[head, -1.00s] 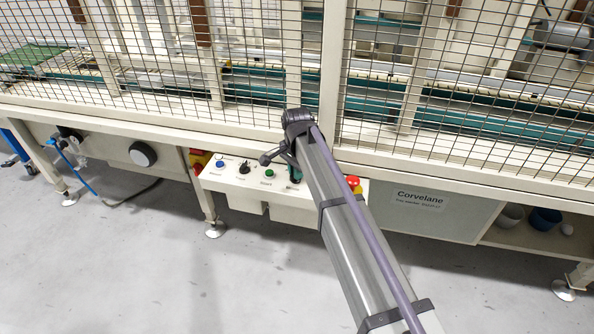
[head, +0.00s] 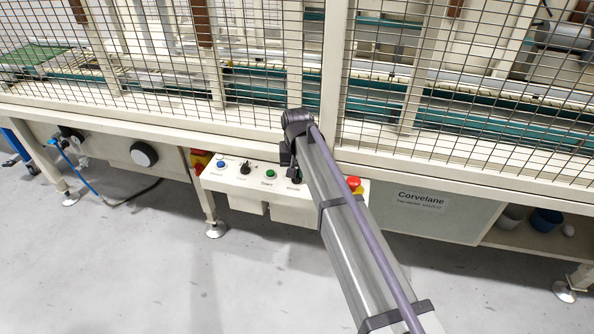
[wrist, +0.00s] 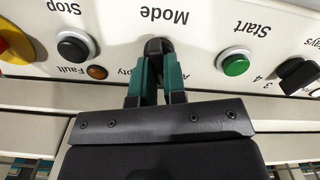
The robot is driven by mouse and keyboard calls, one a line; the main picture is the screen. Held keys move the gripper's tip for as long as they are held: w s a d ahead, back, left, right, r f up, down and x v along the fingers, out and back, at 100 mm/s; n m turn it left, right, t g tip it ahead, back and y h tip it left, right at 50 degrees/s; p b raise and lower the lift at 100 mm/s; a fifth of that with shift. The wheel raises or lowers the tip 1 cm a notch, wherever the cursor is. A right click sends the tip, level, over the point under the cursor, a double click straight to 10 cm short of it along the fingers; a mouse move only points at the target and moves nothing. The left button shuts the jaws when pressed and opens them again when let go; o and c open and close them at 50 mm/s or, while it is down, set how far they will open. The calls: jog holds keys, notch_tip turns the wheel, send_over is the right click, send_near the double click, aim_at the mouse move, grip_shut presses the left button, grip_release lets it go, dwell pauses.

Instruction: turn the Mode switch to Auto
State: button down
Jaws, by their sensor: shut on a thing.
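The Mode switch (wrist: 157,46) is a black knob on the white control panel, under the upside-down word Mode in the wrist view. My gripper (wrist: 160,72) has its two teal fingers shut on the knob, one on each side. The fingers partly cover the position labels below the knob, and I cannot tell which position the knob points to. In the head view, my arm and wrist hide most of the switch on the panel (head: 224,182).
In the wrist view, the green Start button (wrist: 234,62) and black Trays knob (wrist: 297,75) are right of the fingers. The black Stop button (wrist: 76,47), orange Fault lamp (wrist: 97,72) and red-and-yellow emergency stop (wrist: 12,42) are left. A wire mesh guard (head: 470,100) rises above the panel.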

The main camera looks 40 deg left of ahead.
jog(key=shift+s+n, duration=0.1)
jog(key=shift+n, duration=2.1)
jog(key=c, duration=1.2)
grip_release()
notch_tip(320, 180, up, 11)
jog(key=p, duration=1.1)
jog(key=shift+f, duration=0.1)
